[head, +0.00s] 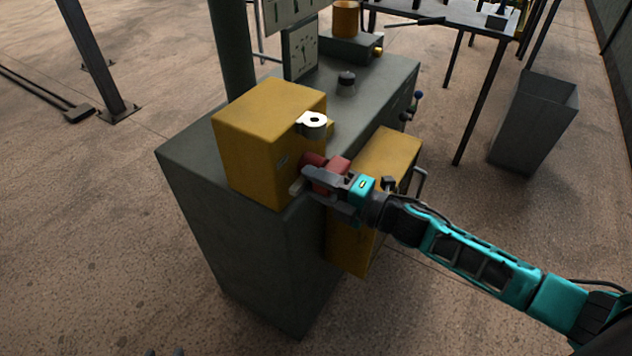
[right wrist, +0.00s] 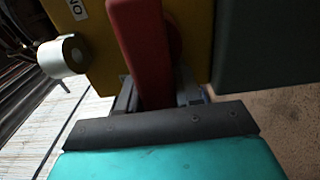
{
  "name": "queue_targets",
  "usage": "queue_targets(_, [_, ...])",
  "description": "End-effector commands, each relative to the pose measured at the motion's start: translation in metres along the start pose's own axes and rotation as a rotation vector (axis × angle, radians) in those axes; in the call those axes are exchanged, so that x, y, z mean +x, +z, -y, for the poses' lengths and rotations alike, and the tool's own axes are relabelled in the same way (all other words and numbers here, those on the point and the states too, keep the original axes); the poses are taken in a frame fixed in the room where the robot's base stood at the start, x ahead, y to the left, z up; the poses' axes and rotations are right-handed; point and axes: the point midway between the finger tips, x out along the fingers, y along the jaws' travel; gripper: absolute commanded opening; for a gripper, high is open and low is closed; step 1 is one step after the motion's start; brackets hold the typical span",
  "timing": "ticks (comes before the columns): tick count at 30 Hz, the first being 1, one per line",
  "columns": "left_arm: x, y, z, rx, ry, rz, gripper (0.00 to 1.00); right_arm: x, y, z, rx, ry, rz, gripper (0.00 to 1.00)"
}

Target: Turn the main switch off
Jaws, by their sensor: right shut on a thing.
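The main switch is a yellow box (head: 262,140) on the near end of a grey-green cabinet, with a red handle on its right side. The red handle (head: 338,164) is between the fingers of my right gripper (head: 310,184), which is shut on it. In the right wrist view the red handle (right wrist: 140,50) runs down between the jaws, in front of the yellow box (right wrist: 196,30). A partly cut-off white label (right wrist: 77,8) there seems to read "ON". The handle's pivot is mostly hidden. My left gripper is not clearly seen.
A white roll-like part (head: 313,120) sits at the box's upper corner, above the handle. A second yellow box (head: 350,240) hangs on the cabinet's side below my right gripper. A dark knob (head: 346,82) stands on the cabinet top (head: 375,85). A grey bin (head: 535,115) stands at right.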

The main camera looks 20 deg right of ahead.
Motion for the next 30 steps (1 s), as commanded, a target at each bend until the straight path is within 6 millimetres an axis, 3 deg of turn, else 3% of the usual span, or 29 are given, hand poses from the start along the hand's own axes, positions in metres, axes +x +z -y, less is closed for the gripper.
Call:
queue_targets(1, [0.000,0.000,0.000,0.000,0.000,0.000,0.43,-0.002,0.012,0.001,-0.015,-0.010,0.026,0.00])
queue_targets(7, [0.000,0.000,0.000,0.000,0.000,0.000,0.43,-0.002,0.012,0.000,-0.017,-0.010,0.026,0.00])
queue_targets(8, [0.000,0.000,0.000,0.000,0.000,0.000,0.43,-0.002,0.012,0.000,-0.017,-0.010,0.026,0.35])
queue_targets(14, [0.000,0.000,0.000,0.000,0.000,0.000,0.43,-0.002,0.012,0.000,-0.016,-0.009,0.025,0.55])
queue_targets(23, [0.000,0.000,0.000,0.000,-0.001,-0.001,0.43,-0.003,0.007,0.000,-0.010,-0.005,0.017,0.55])
queue_targets(30, [0.001,0.000,0.000,0.000,-0.001,-0.001,0.43,-0.031,0.006,0.001,-0.009,-0.008,0.016,0.55])
